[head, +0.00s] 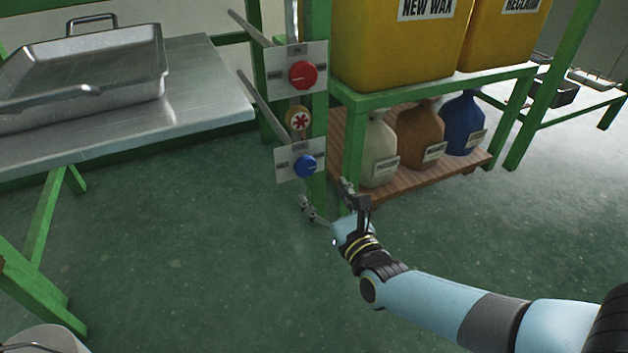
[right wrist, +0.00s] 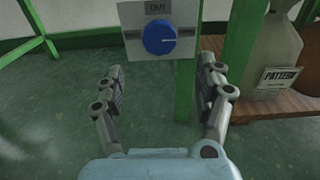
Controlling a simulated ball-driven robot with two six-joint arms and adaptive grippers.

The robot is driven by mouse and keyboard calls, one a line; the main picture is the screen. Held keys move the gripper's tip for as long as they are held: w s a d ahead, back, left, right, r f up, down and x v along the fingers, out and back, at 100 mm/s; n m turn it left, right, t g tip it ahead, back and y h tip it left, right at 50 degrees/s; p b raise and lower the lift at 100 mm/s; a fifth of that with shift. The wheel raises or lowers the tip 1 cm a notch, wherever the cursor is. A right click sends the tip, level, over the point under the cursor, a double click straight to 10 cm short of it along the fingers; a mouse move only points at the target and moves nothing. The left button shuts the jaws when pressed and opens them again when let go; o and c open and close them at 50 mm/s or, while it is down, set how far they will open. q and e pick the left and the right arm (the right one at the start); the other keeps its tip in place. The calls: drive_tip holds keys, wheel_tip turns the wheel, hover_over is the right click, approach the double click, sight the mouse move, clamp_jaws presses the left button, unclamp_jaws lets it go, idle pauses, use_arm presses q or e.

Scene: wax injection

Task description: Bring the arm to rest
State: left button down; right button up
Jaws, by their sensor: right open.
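My right gripper (head: 326,203) is open and empty in the head view, at the end of my light blue right arm. It is just below the blue knob (head: 306,166) on its white plate, in front of the green post. In the right wrist view the gripper's two fingers (right wrist: 164,92) are spread wide, with nothing between them. The blue knob (right wrist: 159,39) shows beyond and above the fingertips there, apart from them. My left gripper is not in view.
A red knob (head: 302,75) and a round valve (head: 299,119) sit above on the post. A steel table (head: 200,100) with a metal tray (head: 150,85) is at left.

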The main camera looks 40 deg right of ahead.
drive_tip(key=shift+v, duration=1.1)
